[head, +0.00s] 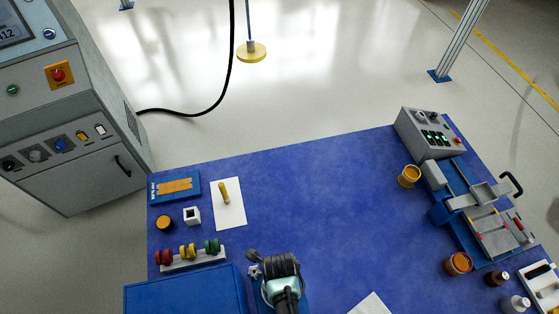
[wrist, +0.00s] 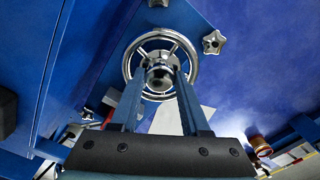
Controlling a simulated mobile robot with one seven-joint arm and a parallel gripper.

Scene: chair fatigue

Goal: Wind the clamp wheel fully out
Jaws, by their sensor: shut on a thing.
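The clamp wheel (wrist: 132,50) is a chrome ring with spokes and a round hub (wrist: 160,74), in the upper middle of the wrist view. My gripper (wrist: 159,84) reaches up to it with two blue fingers, one on each side of the hub, and is shut on the wheel at its hub. In the head view my arm covers the gripper and the wheel at the bottom middle. The wheel's screw is hidden behind the hub.
A star-shaped knob (wrist: 214,42) sits just right of the wheel. In the head view a blue box (head: 185,294) stands left of my arm, beside a rack of coloured spools (head: 190,256). A grey machine (head: 478,212) is at the right. The blue mat's middle is clear.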

